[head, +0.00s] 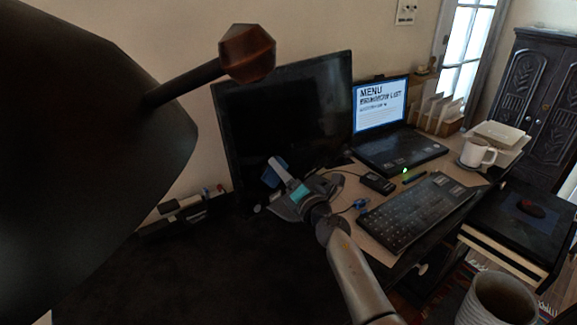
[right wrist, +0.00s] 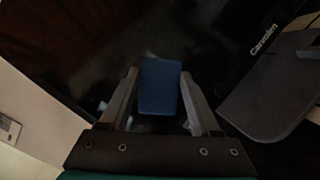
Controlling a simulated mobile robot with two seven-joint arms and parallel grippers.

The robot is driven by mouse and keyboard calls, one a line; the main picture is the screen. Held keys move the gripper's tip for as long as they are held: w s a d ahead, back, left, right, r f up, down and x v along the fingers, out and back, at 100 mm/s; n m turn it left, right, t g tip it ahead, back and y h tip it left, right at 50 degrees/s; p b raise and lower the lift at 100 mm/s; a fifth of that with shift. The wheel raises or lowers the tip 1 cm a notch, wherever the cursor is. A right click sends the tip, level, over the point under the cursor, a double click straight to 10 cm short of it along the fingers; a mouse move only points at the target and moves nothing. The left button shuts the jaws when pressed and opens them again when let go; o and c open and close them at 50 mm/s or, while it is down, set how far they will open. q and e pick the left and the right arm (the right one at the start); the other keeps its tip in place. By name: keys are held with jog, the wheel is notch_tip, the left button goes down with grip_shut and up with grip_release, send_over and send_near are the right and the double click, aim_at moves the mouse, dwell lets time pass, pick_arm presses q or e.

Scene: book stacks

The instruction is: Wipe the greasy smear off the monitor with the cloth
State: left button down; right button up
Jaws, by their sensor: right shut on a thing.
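The monitor (head: 300,115) stands on the desk with a black, dark screen. Its screen also fills much of the right wrist view (right wrist: 90,45), with the brand lettering on its lower bezel. My right gripper (head: 277,173) is in front of the screen's lower part, shut on the blue cloth (head: 270,178). In the right wrist view the cloth (right wrist: 160,87) is a small blue block between both fingers, close to the screen. I cannot tell whether it touches the glass. I cannot make out the greasy smear for certain. My left gripper is not in view.
A white mug (head: 477,153) stands farther right. A large dark shape (head: 90,150) with a copper-knobbed rod (head: 247,53) blocks the left.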

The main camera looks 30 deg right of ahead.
aim_at(271, 173)
jog(key=shift+s+a+p, duration=0.35)
jog(key=shift+a, duration=0.55)
jog(key=shift+s+a+p, duration=0.3)
jog(key=shift+a, duration=0.6)
jog(key=shift+r, duration=0.25)
jog(key=shift+w+d+f, duration=0.1)
jog(key=shift+d, duration=0.2)
jog(key=shift+w+d+b, duration=0.2)
jog(key=shift+w+d, duration=0.1)
jog(key=shift+d, duration=0.5)
jog(key=shift+w+d+b, duration=0.15)
jog(key=shift+w+d, duration=0.15)
jog(key=shift+d, duration=0.45)
jog(key=shift+w+d+b, duration=0.35)
jog(key=shift+d+b, duration=0.15)
jog(key=shift+d, duration=0.6)
jog(key=shift+w+d+b, duration=0.4)
jog(key=shift+d+b, duration=0.1)
jog(key=shift+d, duration=0.55)
jog(key=shift+w+d+b, duration=0.35)
jog(key=shift+d+b, duration=0.15)
jog(key=shift+d, duration=0.6)
jog(key=shift+a, duration=0.15)
